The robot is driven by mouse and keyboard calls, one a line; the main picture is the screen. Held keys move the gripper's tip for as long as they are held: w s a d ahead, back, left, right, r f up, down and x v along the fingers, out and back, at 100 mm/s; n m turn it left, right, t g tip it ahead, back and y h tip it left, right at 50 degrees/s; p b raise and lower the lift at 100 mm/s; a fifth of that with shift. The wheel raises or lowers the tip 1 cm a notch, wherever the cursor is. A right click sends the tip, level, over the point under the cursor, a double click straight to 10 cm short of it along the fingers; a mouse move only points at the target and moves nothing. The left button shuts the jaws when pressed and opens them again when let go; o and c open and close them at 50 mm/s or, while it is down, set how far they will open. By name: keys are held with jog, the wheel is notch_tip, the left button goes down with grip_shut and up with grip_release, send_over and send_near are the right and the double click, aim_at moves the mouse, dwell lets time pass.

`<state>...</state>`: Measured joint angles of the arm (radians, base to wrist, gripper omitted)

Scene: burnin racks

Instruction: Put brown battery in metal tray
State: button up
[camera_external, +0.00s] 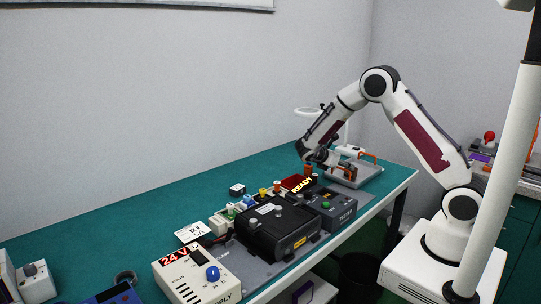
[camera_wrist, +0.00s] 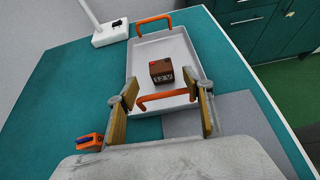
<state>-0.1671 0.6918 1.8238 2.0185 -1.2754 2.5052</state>
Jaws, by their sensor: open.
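The brown battery (camera_wrist: 162,71), a small block marked 12 V, sits inside the metal tray (camera_wrist: 190,50) in the wrist view. The tray is light grey with orange handles at its far and near ends. My gripper (camera_wrist: 164,104) is open and empty, its two fingers apart near the tray's near handle. The battery lies beyond the fingertips, apart from them. In the external view the tray (camera_external: 368,181) is at the far right end of the bench, with my gripper (camera_external: 345,172) above its near side. The battery cannot be made out there.
A white stand (camera_wrist: 110,33) stands left of the tray's far end. A small orange and blue object (camera_wrist: 90,141) lies left of my gripper. A black box (camera_external: 277,228), a grey meter (camera_external: 332,208) and a power supply (camera_external: 195,275) fill the bench's near side. Green mat behind is mostly clear.

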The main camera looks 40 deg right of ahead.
jog(key=shift+v, duration=1.4)
jog(key=shift+w, duration=0.1)
